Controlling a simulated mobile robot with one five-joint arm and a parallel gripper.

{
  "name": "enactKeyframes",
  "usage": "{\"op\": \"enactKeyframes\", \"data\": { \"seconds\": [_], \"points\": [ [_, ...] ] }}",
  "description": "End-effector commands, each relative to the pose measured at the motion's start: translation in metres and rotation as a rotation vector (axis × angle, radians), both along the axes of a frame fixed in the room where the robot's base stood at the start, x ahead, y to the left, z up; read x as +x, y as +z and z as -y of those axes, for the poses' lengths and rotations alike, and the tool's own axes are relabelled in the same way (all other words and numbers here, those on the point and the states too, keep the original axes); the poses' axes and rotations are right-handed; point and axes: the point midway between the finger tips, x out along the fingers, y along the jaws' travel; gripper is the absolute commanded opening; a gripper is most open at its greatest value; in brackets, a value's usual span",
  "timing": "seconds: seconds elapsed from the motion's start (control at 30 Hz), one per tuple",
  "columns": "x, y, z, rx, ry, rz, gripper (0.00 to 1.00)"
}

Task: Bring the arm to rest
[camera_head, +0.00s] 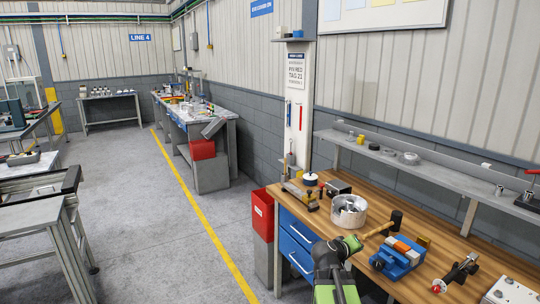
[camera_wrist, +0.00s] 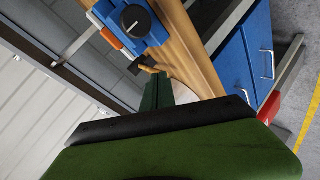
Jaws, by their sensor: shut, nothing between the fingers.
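My arm (camera_head: 335,268), green and black, rises from the bottom edge of the head view beside the front of the wooden workbench (camera_head: 450,243). In the wrist view my gripper (camera_wrist: 158,92) shows as dark green fingers beyond a black and green body. The fingers are shut and empty. They appear apart from the bench items, and part of them is hidden by the gripper body. The blue vise (camera_head: 398,257) stands on the bench to the right of my arm; it also shows in the wrist view (camera_wrist: 135,22).
A metal cylinder (camera_head: 348,211) and a mallet (camera_head: 385,227) lie close to my arm. A red bin (camera_head: 263,214) stands left of the blue drawers (camera_head: 297,243). A grey shelf (camera_head: 430,170) runs behind the bench.

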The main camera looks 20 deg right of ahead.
Motion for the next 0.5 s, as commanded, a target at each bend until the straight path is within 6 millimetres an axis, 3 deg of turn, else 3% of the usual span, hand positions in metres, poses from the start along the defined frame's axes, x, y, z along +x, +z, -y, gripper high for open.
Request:
{"op": "enactKeyframes", "data": {
  "seconds": [0.03, 0.1, 0.23, 0.3, 0.4, 0.5],
  "points": [
    [0.015, -0.012, -0.043, 0.059, 0.036, -0.005, 0.00],
    [0.027, -0.030, -0.100, 0.157, 0.074, -0.024, 0.00],
    [0.030, -0.067, -0.208, 0.361, 0.129, -0.096, 0.00],
    [0.020, -0.087, -0.263, 0.483, 0.147, -0.159, 0.00],
    [-0.011, -0.113, -0.323, 0.681, 0.133, -0.275, 0.00],
    [-0.046, -0.127, -0.359, 0.868, 0.095, -0.396, 0.00]
  ]
}}
